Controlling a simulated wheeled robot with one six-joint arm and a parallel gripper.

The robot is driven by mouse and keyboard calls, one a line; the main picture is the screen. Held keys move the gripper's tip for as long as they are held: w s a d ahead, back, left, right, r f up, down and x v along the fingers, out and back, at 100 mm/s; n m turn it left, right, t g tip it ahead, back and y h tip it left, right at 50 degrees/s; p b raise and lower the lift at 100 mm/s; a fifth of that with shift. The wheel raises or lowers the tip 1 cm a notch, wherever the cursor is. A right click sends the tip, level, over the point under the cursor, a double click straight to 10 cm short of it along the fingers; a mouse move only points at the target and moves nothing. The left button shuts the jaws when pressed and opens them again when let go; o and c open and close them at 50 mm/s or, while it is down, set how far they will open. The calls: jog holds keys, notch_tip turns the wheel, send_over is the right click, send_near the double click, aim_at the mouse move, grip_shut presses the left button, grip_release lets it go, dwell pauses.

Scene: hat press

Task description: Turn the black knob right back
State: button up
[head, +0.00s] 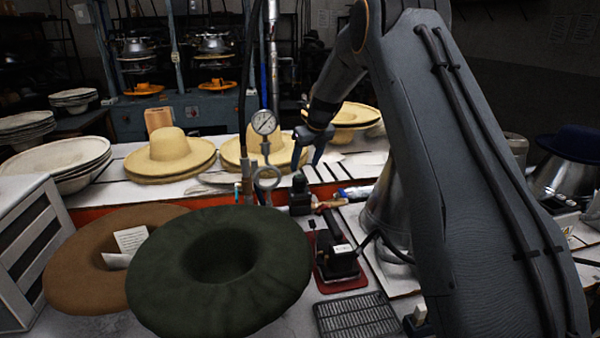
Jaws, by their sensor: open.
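A small black knob (299,183) tops a dark block just right of the upright gauge pipe, behind the green hat. Its exact turn position is too small to tell. My gripper (308,161) points downward just above and slightly right of the knob in the picture. Its jaws are open, with nothing seen between them. A gap shows between the fingertips and the knob, though the depth between them is hard to judge.
A round pressure gauge (264,122) and a metal ring (267,178) stand close left of my gripper. A dark green hat (165,265) fills the front. Straw hats (170,150) sit behind. A black device (335,258) stands on a red base at right.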

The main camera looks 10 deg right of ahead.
aim_at(300, 176)
jog(key=shift+p+x, duration=1.15)
jog(key=shift+x, duration=2.5)
jog(key=shift+s+a, duration=0.1)
jog(key=shift+a, duration=0.05)
jog(key=c, duration=1.1)
jog(key=shift+o, duration=0.2)
jog(key=shift+b, duration=0.35)
